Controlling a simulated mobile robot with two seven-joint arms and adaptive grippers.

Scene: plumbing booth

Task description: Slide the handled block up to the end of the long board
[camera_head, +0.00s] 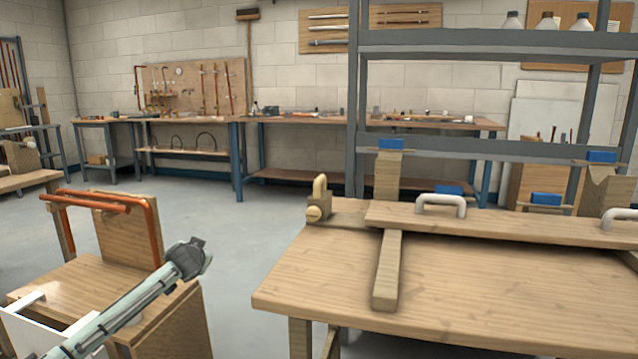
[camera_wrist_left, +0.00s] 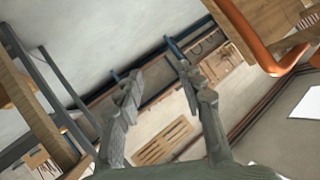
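A long wooden board (camera_head: 520,226) with light grey handles (camera_head: 441,204) lies across the back of the wooden table (camera_head: 330,280) and runs out of the picture at right. A small wooden block (camera_head: 318,211) with an upright tan loop handle (camera_head: 320,187) and a round knob stands at the table's back left corner. My left gripper (camera_head: 199,254) is in the air left of the table, well apart from the block. In the left wrist view its fingers (camera_wrist_left: 158,74) are spread and empty. My right gripper is not in view.
A wooden bar (camera_head: 387,275) lies crosswise, partly under the board. Wooden posts with blue pads (camera_head: 390,145) and a grey metal frame (camera_head: 460,40) stand behind. A wooden stand with an orange pipe (camera_head: 153,230) is at left. The table's front left is clear.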

